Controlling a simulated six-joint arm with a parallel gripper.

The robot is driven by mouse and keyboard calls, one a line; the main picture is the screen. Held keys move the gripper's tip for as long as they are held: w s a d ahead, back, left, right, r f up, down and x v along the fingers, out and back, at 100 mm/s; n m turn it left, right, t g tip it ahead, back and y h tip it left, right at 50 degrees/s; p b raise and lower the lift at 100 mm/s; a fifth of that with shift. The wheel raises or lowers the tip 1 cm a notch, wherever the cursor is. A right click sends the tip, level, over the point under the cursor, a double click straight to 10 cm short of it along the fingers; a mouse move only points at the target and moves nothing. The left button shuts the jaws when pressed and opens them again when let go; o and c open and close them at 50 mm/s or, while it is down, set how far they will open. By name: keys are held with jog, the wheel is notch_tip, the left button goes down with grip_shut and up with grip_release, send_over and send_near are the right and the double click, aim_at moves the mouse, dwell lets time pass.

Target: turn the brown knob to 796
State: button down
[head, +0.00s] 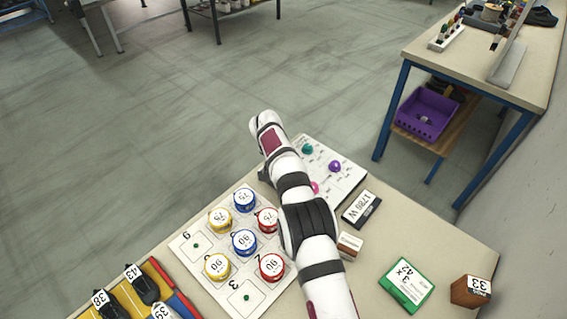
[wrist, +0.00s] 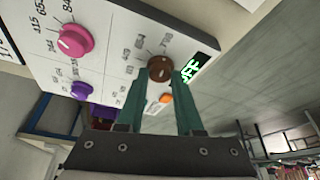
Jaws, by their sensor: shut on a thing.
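The brown knob (wrist: 159,68) is on a white panel (wrist: 118,28) with printed numbers around it, seen in the wrist view. My gripper (wrist: 160,78) has its two green fingers on either side of the knob and is shut on it. The knob's pointer is too small to read. A display (wrist: 192,69) with green lit digits sits beside the knob, partly behind a finger, and I cannot read its value. In the head view the white panel (head: 341,177) lies on the bench, while my arm hides the brown knob and the fingertips.
The panel also bears a pink knob (wrist: 75,40), a purple knob (wrist: 81,90) and a teal knob (head: 307,149). An orange part (wrist: 165,98) shows between the fingers. A board with several labelled round tins (head: 244,242) and a black labelled box (head: 361,209) lie near my arm.

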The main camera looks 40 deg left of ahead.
jog(key=c, duration=0.6)
grip_release()
jog(key=shift+o, duration=0.2)
jog(key=v, duration=1.5)
jog(key=shift+s+r, duration=0.15)
jog(key=shift+r, duration=0.2)
jog(key=shift+d, duration=0.15)
